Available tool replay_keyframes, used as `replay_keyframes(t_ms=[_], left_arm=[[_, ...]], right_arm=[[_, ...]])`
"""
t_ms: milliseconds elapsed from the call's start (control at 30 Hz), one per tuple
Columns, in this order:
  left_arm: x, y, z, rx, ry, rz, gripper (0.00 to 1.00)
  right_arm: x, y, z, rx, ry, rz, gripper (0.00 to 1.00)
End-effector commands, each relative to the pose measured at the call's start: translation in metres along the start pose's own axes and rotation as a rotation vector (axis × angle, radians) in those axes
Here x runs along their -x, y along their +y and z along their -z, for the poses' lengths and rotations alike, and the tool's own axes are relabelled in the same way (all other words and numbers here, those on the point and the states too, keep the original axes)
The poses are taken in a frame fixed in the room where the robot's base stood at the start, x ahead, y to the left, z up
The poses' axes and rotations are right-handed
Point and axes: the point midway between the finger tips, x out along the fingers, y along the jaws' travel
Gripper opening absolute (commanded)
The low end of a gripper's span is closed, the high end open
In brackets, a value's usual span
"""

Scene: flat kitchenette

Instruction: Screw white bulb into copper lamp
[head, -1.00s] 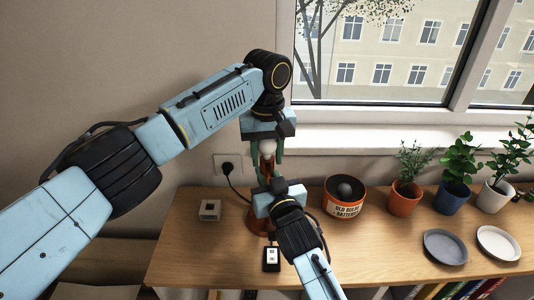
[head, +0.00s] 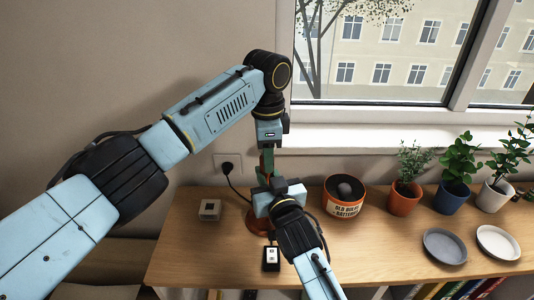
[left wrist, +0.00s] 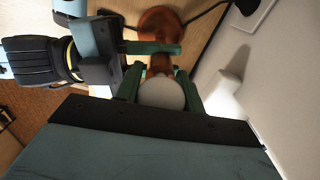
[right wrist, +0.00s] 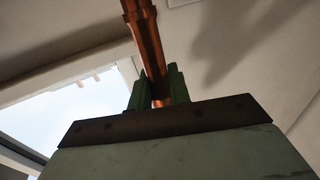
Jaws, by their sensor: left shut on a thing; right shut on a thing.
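The copper lamp's round base (head: 257,222) stands on the wooden table, and its stem shows in the right wrist view (right wrist: 149,45). My right gripper (right wrist: 160,88) is shut on the copper stem. The white bulb (left wrist: 162,93) is between the green fingers of my left gripper (left wrist: 162,88), which is shut on it. In the head view my left gripper (head: 266,162) points down above the lamp, and its fingers hide the bulb. The bulb is in line with the lamp's top; I cannot tell how deep it sits in the socket.
An orange-banded tub for old bulbs and batteries (head: 344,200) stands right of the lamp. Potted plants (head: 404,190) and two plates (head: 445,246) are farther right. A cord runs to the wall socket (head: 228,165).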

Motion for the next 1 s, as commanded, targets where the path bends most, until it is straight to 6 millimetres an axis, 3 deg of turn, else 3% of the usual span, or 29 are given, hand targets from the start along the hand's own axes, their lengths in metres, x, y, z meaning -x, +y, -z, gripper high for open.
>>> replay_keyframes(t_ms=[33,200,533,833,1000], left_arm=[[0.000,-0.001,-0.001,0.002,-0.001,0.001,0.40],[0.000,-0.001,-0.001,0.004,-0.001,0.001,0.60],[0.003,-0.001,0.000,0.004,0.000,0.002,0.60],[0.040,-0.001,0.000,0.004,0.001,0.003,0.60],[0.045,0.000,0.000,0.004,0.000,0.001,0.60]], right_arm=[[0.001,0.000,-0.003,0.000,-0.006,0.000,0.00],[0.001,0.000,-0.003,0.000,-0.006,0.000,0.00],[0.001,0.000,-0.003,0.000,-0.006,0.000,0.00],[0.001,0.000,-0.003,0.000,-0.006,0.000,0.00],[0.001,0.000,-0.003,0.000,-0.006,0.000,0.00]])
